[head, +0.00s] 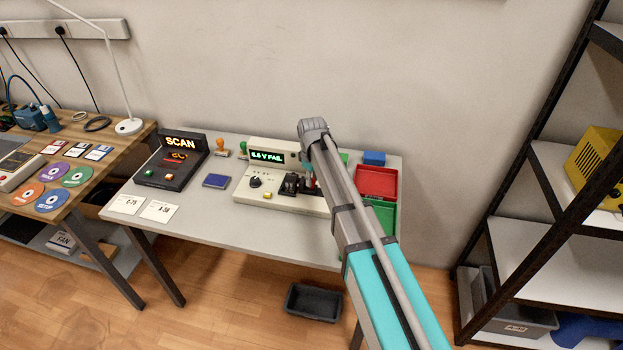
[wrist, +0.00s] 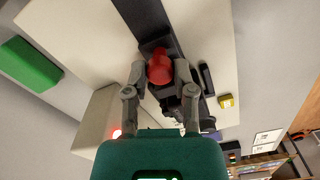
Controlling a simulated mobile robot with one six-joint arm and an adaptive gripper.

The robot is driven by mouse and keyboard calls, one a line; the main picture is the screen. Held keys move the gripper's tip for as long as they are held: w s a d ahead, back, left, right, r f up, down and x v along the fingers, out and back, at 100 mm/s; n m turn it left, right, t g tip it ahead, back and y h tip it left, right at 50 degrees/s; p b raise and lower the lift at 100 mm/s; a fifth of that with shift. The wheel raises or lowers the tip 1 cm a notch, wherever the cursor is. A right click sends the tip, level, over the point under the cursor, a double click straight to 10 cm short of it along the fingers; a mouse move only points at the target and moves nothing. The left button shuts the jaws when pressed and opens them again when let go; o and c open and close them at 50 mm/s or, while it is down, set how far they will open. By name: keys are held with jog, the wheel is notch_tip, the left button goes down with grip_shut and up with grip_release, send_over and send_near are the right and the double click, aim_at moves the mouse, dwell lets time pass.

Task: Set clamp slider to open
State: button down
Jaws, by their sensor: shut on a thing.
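The clamp slider has a red knob (wrist: 160,68) on a dark track (wrist: 148,18), seen in the wrist view. My gripper (wrist: 160,75) is shut on the red knob, with one finger on each side of it. In the head view my arm hides most of the slider and the fingertips.
A red tray (head: 376,180) and a green tray (head: 381,215) sit right of the test unit, with a blue block (head: 374,158) behind. A dark SCAN box (head: 172,165) and a blue pad (head: 216,181) stand to the left. A black shelf rack (head: 545,165) is at the right.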

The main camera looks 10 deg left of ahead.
jog(key=shift+s+d, duration=0.15)
jog(key=shift+d, duration=1.3)
jog(key=shift+c, duration=2.2)
grip_release()
jog(key=shift+d, duration=0.1)
jog(key=shift+a, duration=0.2)
